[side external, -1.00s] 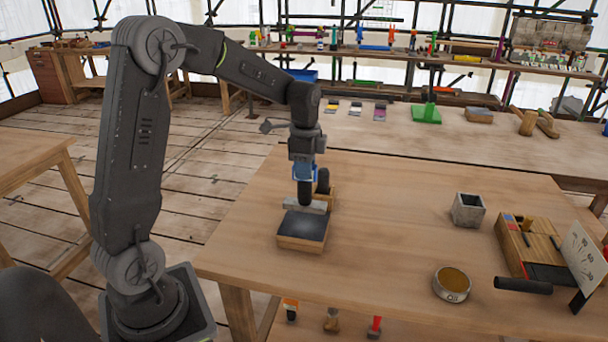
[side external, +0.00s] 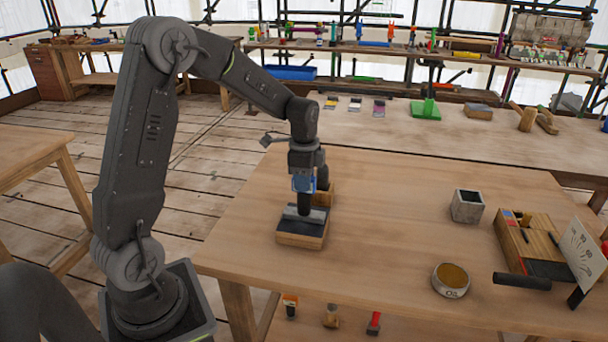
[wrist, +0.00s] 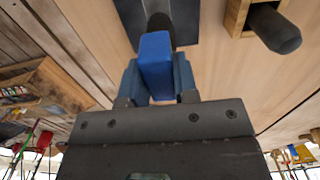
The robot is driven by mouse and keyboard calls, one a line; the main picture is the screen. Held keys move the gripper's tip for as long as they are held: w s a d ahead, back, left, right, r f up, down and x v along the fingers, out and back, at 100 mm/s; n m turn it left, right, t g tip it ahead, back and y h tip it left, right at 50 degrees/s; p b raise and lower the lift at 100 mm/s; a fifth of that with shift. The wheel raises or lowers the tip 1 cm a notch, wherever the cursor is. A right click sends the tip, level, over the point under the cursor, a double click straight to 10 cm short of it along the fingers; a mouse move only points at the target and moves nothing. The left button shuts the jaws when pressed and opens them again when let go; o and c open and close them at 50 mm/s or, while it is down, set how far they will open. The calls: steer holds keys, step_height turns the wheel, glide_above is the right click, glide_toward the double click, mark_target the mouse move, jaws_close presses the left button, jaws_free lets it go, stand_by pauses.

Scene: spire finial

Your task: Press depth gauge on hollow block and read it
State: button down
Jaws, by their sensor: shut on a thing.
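The hollow block (side external: 467,206), a small grey cube with a dark square opening on top, stands right of centre. My gripper (side external: 304,185) is at the left of the table, well away from it. It is shut on a black-handled tool (side external: 305,204) with a blue top and a flat grey foot. The tool is upright, its foot at the dark surface of a shallow wooden tray (side external: 301,241). The wrist view shows its blue top (wrist: 157,65) between my blue finger pads. A card with numbers (side external: 583,252) stands at the right; I cannot tell which item is the depth gauge.
A wooden case (side external: 535,239) with small items is at the right, with a black cylinder (side external: 522,281) before it. A round tin (side external: 451,280) lies near the front. A second black handle (wrist: 272,27) stands in a wooden holder behind my gripper. The middle table is clear.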

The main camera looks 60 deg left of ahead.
steer(key=c, duration=0.8)
jaws_free()
steer(key=shift+f, duration=0.1)
step_height(320, 180, up, 14)
steer(key=s+d+n+t, duration=0.5)
steer(key=s+d+n, duration=0.4)
steer(key=s+d, duration=0.7)
steer(key=s, duration=0.3)
steer(key=shift+s+f+t, duration=0.15)
steer(key=shift+f+t, duration=0.15)
steer(key=shift+f, duration=0.1)
